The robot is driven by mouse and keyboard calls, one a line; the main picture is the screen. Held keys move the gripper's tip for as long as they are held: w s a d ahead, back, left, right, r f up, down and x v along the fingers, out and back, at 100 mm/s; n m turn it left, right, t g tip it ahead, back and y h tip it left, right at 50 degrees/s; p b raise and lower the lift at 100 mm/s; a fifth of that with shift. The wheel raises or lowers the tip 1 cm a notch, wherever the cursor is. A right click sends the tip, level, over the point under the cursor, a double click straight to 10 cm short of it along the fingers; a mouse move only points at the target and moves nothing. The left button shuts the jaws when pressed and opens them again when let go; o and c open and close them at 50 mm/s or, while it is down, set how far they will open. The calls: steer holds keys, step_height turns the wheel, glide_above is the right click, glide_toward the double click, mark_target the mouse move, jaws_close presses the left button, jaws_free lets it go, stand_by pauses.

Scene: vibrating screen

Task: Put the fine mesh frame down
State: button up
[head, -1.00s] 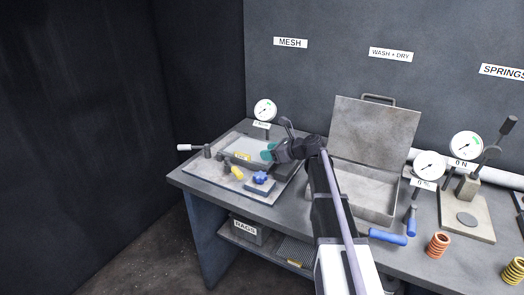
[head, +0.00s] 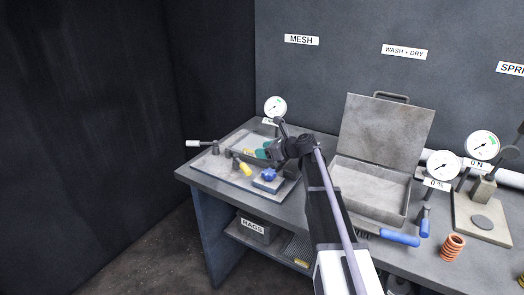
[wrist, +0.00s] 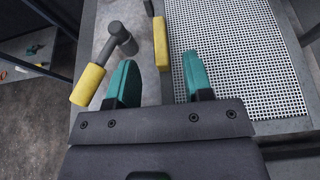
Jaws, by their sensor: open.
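The mesh frame (wrist: 245,60) lies on the grey fixture plate at the left end of the bench. Its pale mesh and grey metal rim fill the right of the wrist view. A yellow tab (wrist: 161,44) stands at its left edge. My gripper (wrist: 160,85) is open, its two teal fingers spread apart with a gap between them. The tab is just beyond that gap, and nothing is seen held.
A clamp handle with a yellow grip (wrist: 88,85) is close left of my fingers. A blue knob (head: 269,174) sits at the plate's front right. A gauge (head: 275,107) stands behind. An open metal case (head: 372,185) is to the right.

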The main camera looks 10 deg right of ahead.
mark_target(252, 151)
steer(key=b+x, duration=0.1)
steer(key=x, duration=0.4)
steer(key=shift+r, duration=0.1)
steer(key=shift+c, duration=0.4)
jaws_close()
